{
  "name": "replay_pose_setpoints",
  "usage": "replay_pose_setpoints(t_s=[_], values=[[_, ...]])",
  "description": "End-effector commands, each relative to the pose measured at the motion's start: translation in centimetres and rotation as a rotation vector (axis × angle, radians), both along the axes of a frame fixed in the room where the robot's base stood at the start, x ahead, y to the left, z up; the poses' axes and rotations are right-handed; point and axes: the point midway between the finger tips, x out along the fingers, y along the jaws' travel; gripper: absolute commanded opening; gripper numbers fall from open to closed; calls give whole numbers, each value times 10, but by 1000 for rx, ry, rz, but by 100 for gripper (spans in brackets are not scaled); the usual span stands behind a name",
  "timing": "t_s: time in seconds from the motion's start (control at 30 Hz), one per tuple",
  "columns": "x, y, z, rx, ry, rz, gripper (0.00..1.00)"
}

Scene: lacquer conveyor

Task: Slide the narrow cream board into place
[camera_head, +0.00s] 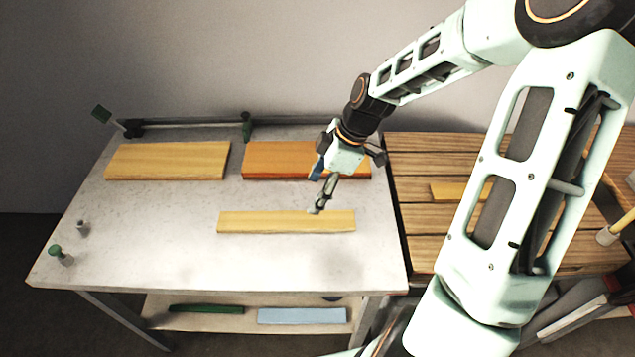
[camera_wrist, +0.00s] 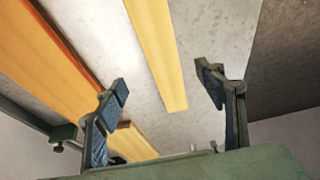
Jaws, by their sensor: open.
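The narrow cream board (camera_head: 287,222) lies flat on the grey worktop, in front of the other boards, with its long side running left to right. My gripper (camera_head: 318,208) is open above the right half of this board. In the wrist view, the narrow board (camera_wrist: 160,50) runs between the two open fingers of my gripper (camera_wrist: 165,88), with neither finger seen touching it. Behind it, a wide yellowish board (camera_head: 167,161) lies at the left and an orange board (camera_head: 290,158) at the right, partly hidden by my gripper. A dark rail (camera_head: 190,124) runs along the worktop's back edge.
A slatted wooden bench (camera_head: 425,165) adjoins at right. A lower shelf holds green (camera_head: 205,309) and light blue (camera_head: 302,316) pieces. The worktop's front is clear.

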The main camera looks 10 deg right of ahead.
Motion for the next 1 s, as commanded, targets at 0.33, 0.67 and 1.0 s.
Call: replay_pose_setpoints(t_s=[0.33, 0.67, 1.0], values=[[0, 17, -35, 11, 8, 5, 64], [4, 37, -85, 9, 6, 3, 64], [6, 42, -100, 7, 3, 1, 64]])
